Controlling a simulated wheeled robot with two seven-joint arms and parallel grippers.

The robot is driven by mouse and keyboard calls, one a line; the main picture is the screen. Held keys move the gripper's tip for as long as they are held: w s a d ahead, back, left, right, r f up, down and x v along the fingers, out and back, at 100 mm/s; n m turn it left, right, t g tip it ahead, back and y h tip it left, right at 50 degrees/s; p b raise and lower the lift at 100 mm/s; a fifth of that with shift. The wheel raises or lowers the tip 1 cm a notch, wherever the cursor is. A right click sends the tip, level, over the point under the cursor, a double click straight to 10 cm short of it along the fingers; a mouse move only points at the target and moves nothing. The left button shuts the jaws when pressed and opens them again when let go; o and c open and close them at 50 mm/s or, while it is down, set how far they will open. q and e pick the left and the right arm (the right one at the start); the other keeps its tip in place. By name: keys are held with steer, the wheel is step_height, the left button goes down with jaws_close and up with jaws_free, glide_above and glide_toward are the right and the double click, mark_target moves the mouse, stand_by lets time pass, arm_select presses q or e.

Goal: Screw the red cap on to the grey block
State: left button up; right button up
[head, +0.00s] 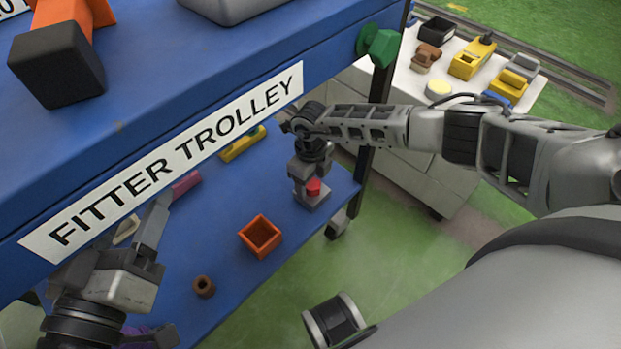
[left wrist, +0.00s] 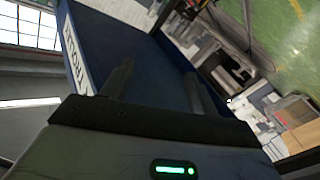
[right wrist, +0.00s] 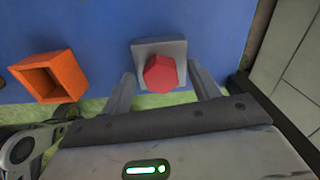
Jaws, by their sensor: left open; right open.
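The grey block (head: 311,201) stands on the blue lower shelf near its right corner. The red cap (head: 314,187) is at the block; in the right wrist view the cap (right wrist: 161,73) overlaps the block's square grey plate (right wrist: 150,48). I cannot tell whether its thread is engaged. My right gripper (head: 309,178) points down over them. In the right wrist view its open fingers (right wrist: 160,92) are on either side of the cap with gaps. My left gripper (head: 152,275) is open and empty by the trolley's left side; its fingers also show in the left wrist view (left wrist: 155,85).
An orange open box (head: 261,236) and a brown ring (head: 204,286) stand on the shelf, with a yellow item (head: 242,144) farther back. The upper deck (head: 220,60), labelled FITTER TROLLEY, overhangs the shelf. A white-topped bench (head: 415,75) with tools stands at the right.

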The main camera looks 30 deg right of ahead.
steer(key=shift+d, duration=0.1)
step_height(320, 180, up, 6)
steer(key=p, duration=0.2)
steer(key=shift+r+p, duration=0.25)
steer(key=shift+p, duration=0.05)
arm_select(q)
step_height(320, 180, down, 10)
steer(key=s+a+m+g+y, duration=0.1)
steer(key=a+g+y, duration=0.1)
steer(key=g+y, duration=0.1)
steer(key=shift+s+f, duration=0.15)
steer(key=shift+s, duration=0.1)
arm_select(e)
steer(key=shift+r, duration=0.55)
